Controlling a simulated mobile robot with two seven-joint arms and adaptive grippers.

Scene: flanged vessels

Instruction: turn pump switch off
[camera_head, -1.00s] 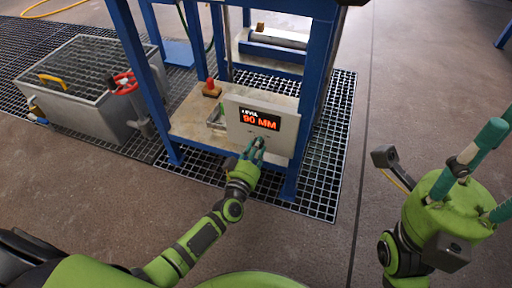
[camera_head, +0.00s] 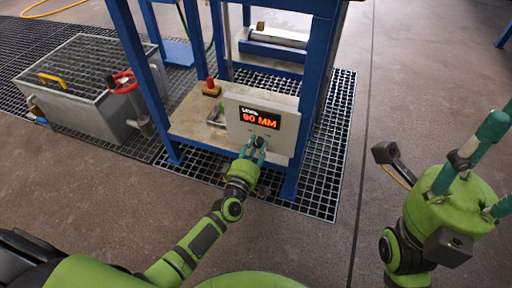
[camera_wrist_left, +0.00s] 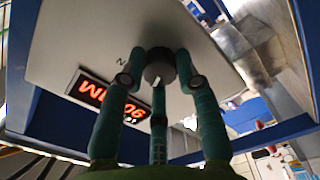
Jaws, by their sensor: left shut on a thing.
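The pump switch is a dark round knob with a white pointer mark (camera_wrist_left: 159,68) on a pale control panel (camera_head: 284,138). A display (camera_head: 261,118) above it reads "LEVEL 90 MM" in orange. My left gripper (camera_head: 257,143) is at the panel's lower middle; in the left wrist view its teal fingers (camera_wrist_left: 158,75) are closed around the knob. The fingers partly hide the knob in the head view. My right gripper (camera_head: 478,155) is at the right of the head view, its teal fingers apart with nothing between them.
The panel stands on a shelf of a blue frame (camera_head: 318,80). A red-topped item (camera_head: 210,86) sits on the shelf to the left. Open floor lies to the right.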

